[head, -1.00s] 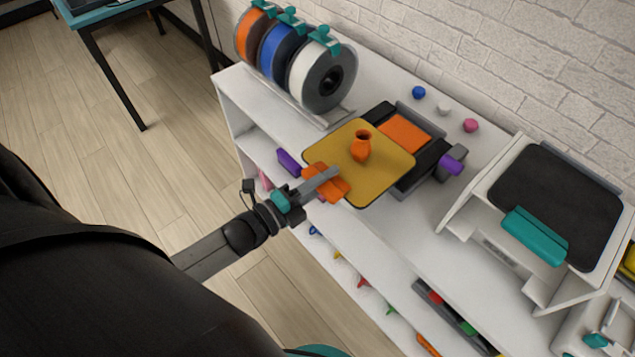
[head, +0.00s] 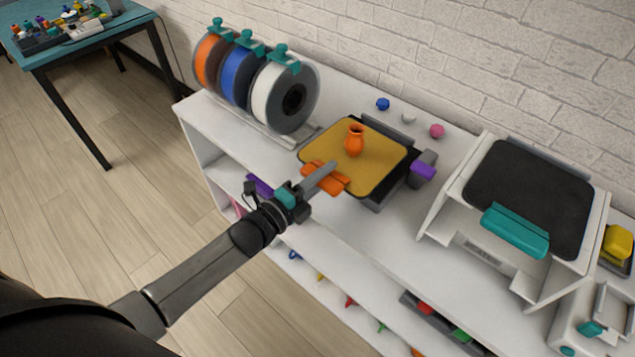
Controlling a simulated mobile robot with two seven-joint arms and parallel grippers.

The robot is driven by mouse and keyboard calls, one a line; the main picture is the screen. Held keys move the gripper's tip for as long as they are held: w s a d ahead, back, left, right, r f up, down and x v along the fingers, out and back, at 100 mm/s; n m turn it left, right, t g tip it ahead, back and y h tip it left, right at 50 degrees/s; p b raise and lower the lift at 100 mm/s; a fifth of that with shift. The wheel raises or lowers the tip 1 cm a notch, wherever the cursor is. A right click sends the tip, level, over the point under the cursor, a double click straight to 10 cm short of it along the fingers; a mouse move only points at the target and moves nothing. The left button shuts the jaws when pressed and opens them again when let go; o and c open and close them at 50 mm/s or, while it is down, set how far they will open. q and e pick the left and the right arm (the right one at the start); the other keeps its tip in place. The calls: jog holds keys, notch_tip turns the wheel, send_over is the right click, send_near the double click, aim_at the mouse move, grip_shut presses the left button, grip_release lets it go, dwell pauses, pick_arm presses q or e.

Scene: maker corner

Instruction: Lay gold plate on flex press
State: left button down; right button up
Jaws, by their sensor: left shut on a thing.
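The gold plate (head: 375,165) is a flat square with dark edges and an orange tab (head: 318,183) at its near-left side. A small orange vase (head: 354,141) stands upright on it. My left gripper (head: 327,174) is shut on the plate at the orange tab. The plate is over the flex press, a dark device (head: 408,176) with a purple handle (head: 423,170) on its right; the plate hides most of its top. I cannot tell whether the plate touches the press. My right gripper is not in view.
Filament spools (head: 285,98) stand left of the press on the white shelf (head: 340,228). A white machine with a black top (head: 530,195) and teal handle stands at right. Small blue, white and pink balls (head: 437,131) lie behind, near the brick wall.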

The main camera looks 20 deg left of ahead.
aim_at(339, 164)
pick_arm(q)
jog(key=shift+b+x, duration=0.95)
jog(key=shift+x, duration=1.15)
jog(key=shift+w+f, duration=0.2)
jog(key=shift+f, duration=0.05)
jog(key=shift+f+b, duration=0.75)
jog(key=shift+b, duration=0.25)
jog(key=shift+f, duration=0.2)
